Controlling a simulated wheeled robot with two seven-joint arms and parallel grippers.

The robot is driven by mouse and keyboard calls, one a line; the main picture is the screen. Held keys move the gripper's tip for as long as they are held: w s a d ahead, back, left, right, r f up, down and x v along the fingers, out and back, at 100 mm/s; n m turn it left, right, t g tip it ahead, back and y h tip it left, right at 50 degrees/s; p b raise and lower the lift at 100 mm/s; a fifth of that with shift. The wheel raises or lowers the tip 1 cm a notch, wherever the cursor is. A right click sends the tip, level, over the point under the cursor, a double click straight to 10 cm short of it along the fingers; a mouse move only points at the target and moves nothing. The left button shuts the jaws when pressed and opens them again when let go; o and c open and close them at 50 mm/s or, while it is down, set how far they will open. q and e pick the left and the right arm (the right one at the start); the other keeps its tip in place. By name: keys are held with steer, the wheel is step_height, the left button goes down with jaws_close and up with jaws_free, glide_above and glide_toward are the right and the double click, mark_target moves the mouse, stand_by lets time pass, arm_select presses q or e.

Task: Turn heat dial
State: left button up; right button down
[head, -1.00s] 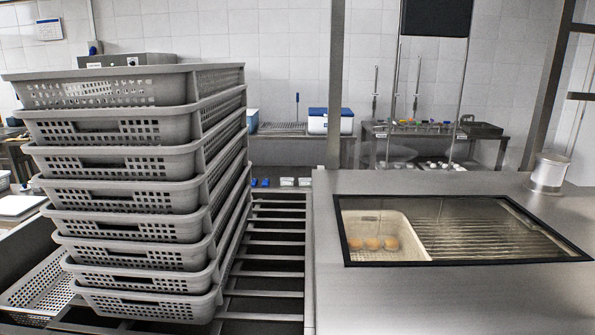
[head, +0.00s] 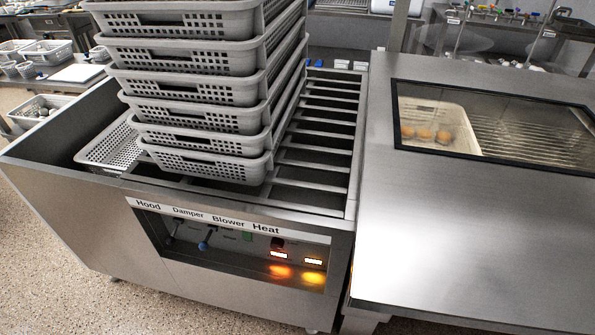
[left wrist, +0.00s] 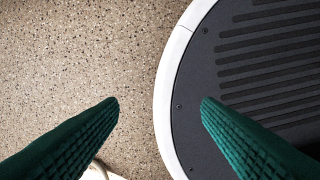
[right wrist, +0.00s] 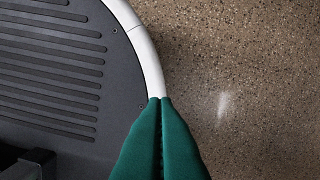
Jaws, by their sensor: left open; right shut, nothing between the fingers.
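In the head view a recessed control panel (head: 225,262) sits in the front of the steel cabinet. Its label strip reads Hood, Damper, Blower, Heat. Under the Heat label (head: 266,230) is a small dark knob (head: 277,243), with a lit display and glowing orange lights below it. The knob is too small to tell its setting. My left gripper (left wrist: 160,103) is open and empty over the floor and my base in the left wrist view. My right gripper (right wrist: 160,100) is shut and empty in the right wrist view. Neither gripper shows in the head view.
A stack of grey perforated baskets (head: 195,90) stands on the cabinet's rails. A metal unit with a glass window (head: 520,120) is at right, with round orange items in a basket inside. Speckled floor (head: 50,270) is clear in front at left.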

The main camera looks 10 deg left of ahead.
arm_select(q)
steer(key=w+f+m+t+b, duration=0.2)
steer(key=w+m+b, duration=0.3)
steer(key=w, duration=0.5)
arm_select(e)
steer(key=w+a+t+b, duration=0.1)
steer(key=w+b, duration=0.2)
steer(key=w, duration=0.4)
steer(key=w+a+b, duration=0.2)
steer(key=w+b, duration=0.1)
steer(key=w, duration=0.4)
arm_select(q)
steer(key=m+t+b, duration=0.9)
steer(key=m+t, duration=0.6)
steer(key=m, duration=1.6)
glide_toward(276, 247)
steer(key=w, duration=0.8)
steer(key=shift+w, duration=0.5)
arm_select(e)
steer(key=w+r, duration=0.2)
steer(key=r, duration=0.5)
steer(key=w+r+t, duration=0.1)
steer(key=w+r, duration=0.2)
steer(key=r, duration=0.5)
steer(key=shift+a, duration=0.15)
